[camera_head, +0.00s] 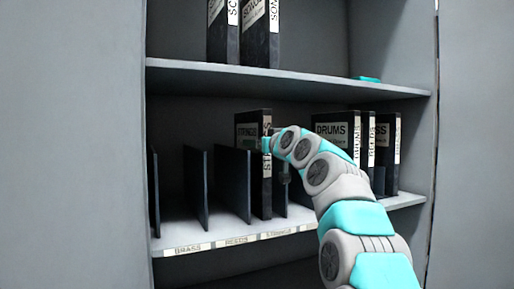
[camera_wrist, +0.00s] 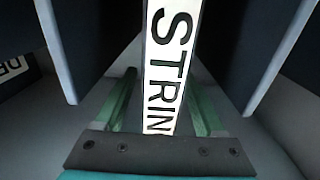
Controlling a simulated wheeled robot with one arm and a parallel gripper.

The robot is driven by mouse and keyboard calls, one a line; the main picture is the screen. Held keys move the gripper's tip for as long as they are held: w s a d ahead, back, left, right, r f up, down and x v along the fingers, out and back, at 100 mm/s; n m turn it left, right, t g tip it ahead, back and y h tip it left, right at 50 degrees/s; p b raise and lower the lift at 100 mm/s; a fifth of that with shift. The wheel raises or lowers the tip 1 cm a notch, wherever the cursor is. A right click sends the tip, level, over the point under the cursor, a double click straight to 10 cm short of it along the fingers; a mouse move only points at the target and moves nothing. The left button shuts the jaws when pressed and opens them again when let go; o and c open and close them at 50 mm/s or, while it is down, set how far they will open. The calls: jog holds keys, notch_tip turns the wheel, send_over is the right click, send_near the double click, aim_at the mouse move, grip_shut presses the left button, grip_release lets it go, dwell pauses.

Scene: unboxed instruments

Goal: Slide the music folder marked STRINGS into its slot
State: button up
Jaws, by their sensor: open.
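The black STRINGS folder (camera_head: 246,135) stands upright on the middle shelf in the head view. It appears to be between two dark dividers, above the shelf-edge label STRINGS (camera_head: 278,234). Its white spine faces out and fills the middle of the wrist view (camera_wrist: 171,60). My gripper (camera_head: 269,146) is at the spine in the head view. In the wrist view its two green fingers (camera_wrist: 160,98) are open, one on each side of the spine, with a visible gap at least on the left. The folder's lower back part is hidden.
Dark dividers (camera_head: 197,188) stand to the left above the BRASS and REEDS labels, with empty slots between them. The DRUMS folder (camera_head: 334,130) and other folders stand to the right, partly behind my arm. More folders (camera_head: 260,35) and a teal item (camera_head: 367,79) are on the upper shelf.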

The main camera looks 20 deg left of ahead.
jog(key=b+v, duration=0.2)
jog(key=v, duration=0.4)
dwell(0.3)
jog(key=shift+s+d, duration=0.1)
jog(key=shift+s, duration=0.05)
